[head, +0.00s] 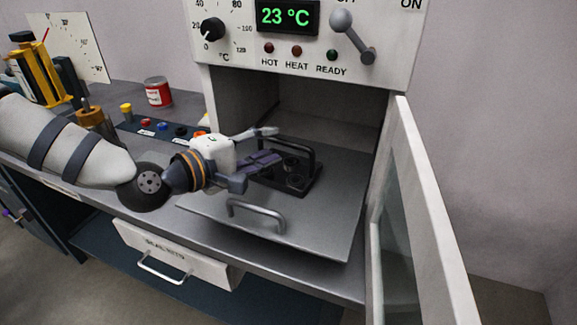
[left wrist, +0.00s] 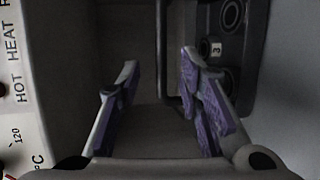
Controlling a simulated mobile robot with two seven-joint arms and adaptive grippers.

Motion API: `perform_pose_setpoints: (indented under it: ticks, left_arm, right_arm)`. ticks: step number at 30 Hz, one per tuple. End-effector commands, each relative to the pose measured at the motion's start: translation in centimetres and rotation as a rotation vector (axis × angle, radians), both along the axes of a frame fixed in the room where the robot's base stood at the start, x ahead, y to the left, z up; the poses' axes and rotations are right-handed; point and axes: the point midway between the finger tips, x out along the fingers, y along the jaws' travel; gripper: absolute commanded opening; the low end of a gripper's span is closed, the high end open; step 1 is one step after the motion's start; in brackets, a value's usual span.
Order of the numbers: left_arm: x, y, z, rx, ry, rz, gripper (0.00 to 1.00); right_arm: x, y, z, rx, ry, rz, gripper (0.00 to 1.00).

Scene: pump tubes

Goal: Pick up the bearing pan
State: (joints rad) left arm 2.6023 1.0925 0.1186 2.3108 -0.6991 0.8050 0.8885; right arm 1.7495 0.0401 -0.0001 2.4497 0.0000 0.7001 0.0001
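The bearing pan (head: 300,182) is a dark, low block with round wells and a raised bar handle (head: 306,148). It sits on the grey pulled-out tray (head: 320,222) at the oven mouth. My left gripper (head: 262,154) reaches in from the left, its fingers spread, at the handle side of the pan. In the left wrist view the open purple-padded fingers (left wrist: 160,85) stand either side of the dark handle bar (left wrist: 162,50). The pan (left wrist: 248,85), with round wells and a "3" label, lies to the right there. Contact with the handle cannot be told. My right gripper is not in view.
The oven door (head: 418,210) stands open at the right. The oven front (head: 300,48) with its 23 °C display is above. The tray has a front handle (head: 256,212). A red can (head: 158,92) and a dark strip with coloured parts (head: 165,130) are on the left bench.

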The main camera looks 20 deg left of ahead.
Motion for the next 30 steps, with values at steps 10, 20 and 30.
perform_pose_setpoints:
  ticks: [10, 20, 30]
  left_arm:
    - [4.0, -1.9, -1.2, 0.001, 0.004, -0.001, 0.33]
    - [4.0, -1.9, -1.0, 0.001, 0.001, -0.001, 0.0]
    - [4.0, -1.9, -0.9, 0.0, -0.004, -0.001, 0.0]
  right_arm:
    - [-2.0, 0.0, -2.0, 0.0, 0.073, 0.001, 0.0]
    - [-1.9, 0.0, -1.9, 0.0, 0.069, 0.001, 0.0]
    - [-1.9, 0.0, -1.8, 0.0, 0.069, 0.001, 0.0]
